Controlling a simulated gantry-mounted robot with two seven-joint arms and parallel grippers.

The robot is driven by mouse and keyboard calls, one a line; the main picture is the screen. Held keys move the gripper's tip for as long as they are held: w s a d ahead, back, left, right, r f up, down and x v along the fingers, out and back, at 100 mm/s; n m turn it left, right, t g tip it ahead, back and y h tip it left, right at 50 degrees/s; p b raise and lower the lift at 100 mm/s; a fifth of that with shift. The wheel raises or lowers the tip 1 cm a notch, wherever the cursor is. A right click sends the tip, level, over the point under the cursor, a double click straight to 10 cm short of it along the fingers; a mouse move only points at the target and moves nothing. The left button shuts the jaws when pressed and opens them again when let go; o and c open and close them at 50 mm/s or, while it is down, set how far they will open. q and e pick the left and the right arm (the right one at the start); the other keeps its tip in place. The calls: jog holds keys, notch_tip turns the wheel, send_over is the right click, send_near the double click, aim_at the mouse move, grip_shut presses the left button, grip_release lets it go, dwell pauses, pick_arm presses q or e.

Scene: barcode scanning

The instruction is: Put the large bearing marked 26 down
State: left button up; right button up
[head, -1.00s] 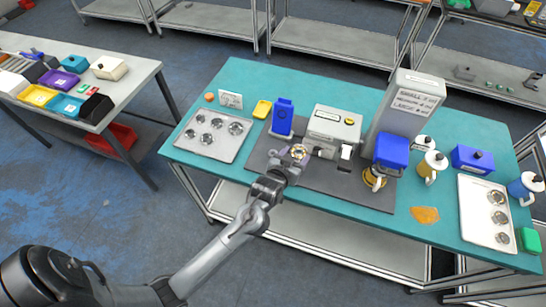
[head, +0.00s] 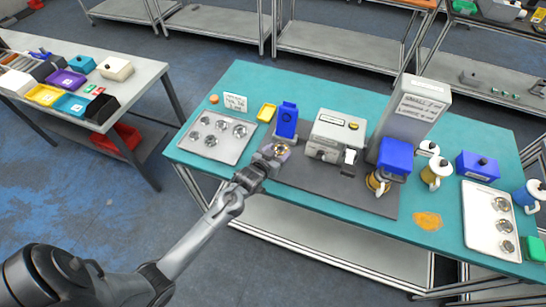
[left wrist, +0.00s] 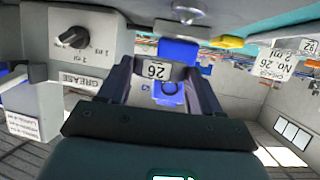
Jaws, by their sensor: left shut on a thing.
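My left gripper (head: 270,157) is shut on the large bearing (head: 283,149), a metal ring, in front of the blue upright device (head: 287,121) in the head view. The bearing appears held above the dark mat's left end; I cannot tell the gap. Most of the ring is hidden there. My right gripper is not in view.
A metal tray (head: 208,153) with several round parts lies to the left, near a white card (head: 235,102) and a yellow dish (head: 266,112). A grey grease machine (head: 335,132) stands to the right. Another tray (head: 479,232) is at the far right.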

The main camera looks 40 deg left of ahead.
pick_arm(q)
jog(key=shift+w+a+f, duration=0.1)
jog(key=shift+a+f, duration=0.2)
jog(key=shift+a, duration=0.25)
jog(key=shift+w+a+f, duration=0.1)
jog(key=shift+a+f, duration=0.15)
jog(key=shift+a, duration=0.3)
jog(key=shift+f+p, duration=0.35)
jog(key=shift+f, duration=1.5)
jog(key=shift+s+f, duration=0.1)
jog(key=shift+f, duration=0.05)
jog(key=o, duration=1.3)
jog(key=shift+f, duration=0.1)
jog(key=shift+c, duration=0.2)
